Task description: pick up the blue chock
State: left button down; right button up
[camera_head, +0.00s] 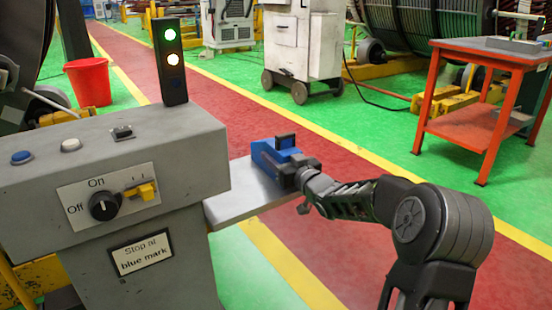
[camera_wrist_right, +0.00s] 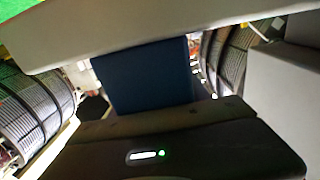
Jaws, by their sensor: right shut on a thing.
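The blue chock (camera_head: 265,156) is at the grey shelf (camera_head: 236,199) on the right side of the control console. My right gripper (camera_head: 290,162) is shut on the chock, with its dark fingers around the chock's right part. Whether the chock touches the shelf or is just above it, I cannot tell. In the right wrist view the chock (camera_wrist_right: 145,75) shows as a dark blue block beyond the gripper body. My left gripper is not in view.
The grey console (camera_head: 180,165) stands close on the left, with a knob (camera_head: 103,206), buttons and a signal light (camera_head: 170,62). A red bucket (camera_head: 88,82) stands behind it. An orange table (camera_head: 480,62) is at the right back. The red walkway beyond the shelf is clear.

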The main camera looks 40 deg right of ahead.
jog(key=shift+r, duration=0.2)
notch_tip(320, 180, up, 10)
jog(key=p, duration=0.4)
jog(key=shift+p, duration=0.35)
jog(key=shift+f, duration=0.1)
dwell(1.6)
